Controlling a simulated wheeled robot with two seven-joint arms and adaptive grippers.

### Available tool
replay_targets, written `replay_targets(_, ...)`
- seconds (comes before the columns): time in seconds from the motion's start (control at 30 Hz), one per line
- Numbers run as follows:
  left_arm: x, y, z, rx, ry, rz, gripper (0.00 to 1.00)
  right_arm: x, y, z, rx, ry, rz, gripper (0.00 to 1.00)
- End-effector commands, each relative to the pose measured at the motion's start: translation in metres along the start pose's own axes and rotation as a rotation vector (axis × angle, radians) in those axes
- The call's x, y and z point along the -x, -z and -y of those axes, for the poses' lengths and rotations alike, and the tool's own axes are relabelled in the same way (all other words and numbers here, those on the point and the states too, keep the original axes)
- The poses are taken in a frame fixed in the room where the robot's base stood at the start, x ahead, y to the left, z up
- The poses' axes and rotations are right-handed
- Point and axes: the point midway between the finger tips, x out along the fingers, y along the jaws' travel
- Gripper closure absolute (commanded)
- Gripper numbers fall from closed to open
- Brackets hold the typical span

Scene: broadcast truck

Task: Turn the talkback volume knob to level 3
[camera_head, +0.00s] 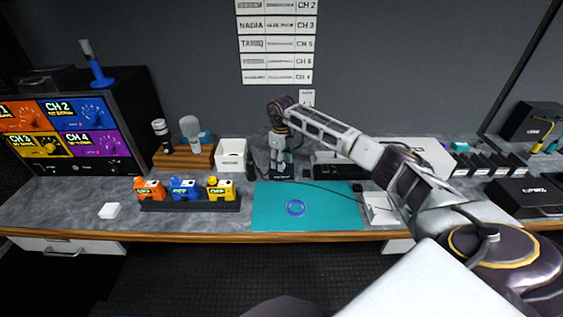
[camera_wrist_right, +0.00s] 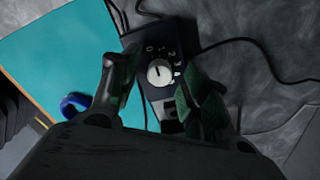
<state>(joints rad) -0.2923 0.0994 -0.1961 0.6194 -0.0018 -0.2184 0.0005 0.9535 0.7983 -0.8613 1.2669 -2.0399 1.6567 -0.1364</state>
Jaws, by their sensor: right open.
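The talkback volume knob (camera_wrist_right: 160,72) is a white round dial on a dark box (camera_wrist_right: 150,38) with small white marks around it, seen in the right wrist view. A dark line crosses the knob's face, but I cannot read which level it points at. My right gripper (camera_wrist_right: 162,75) is open, with one finger on each side of the knob; I cannot tell whether either finger touches it. In the head view my right gripper (camera_head: 281,172) points down at the back of the desk and largely hides the box and knob. My left gripper is not in view.
A teal mat (camera_head: 270,212) with a blue ring (camera_head: 296,208) lies in front of the gripper. A white container (camera_head: 231,154) stands to its left. Black cables run beside the box. Orange, blue and yellow units sit on a black strip (camera_head: 190,206). A monitor (camera_head: 70,130) stands far left.

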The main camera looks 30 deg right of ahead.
Motion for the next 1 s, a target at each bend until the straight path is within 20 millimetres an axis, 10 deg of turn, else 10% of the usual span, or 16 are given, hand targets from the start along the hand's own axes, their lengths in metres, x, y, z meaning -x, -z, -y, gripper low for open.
replay_targets(0.47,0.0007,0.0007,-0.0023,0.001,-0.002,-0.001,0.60,-0.0076,0.0002,0.0001,0.000,0.000,0.000,0.55)
replay_targets(0.8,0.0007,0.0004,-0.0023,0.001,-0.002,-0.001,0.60,-0.0074,0.0002,0.0001,0.000,0.000,0.000,0.99)
replay_targets(1.0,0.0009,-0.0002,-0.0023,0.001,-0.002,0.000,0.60,-0.0072,0.0001,0.0002,-0.005,0.000,0.000,1.00)
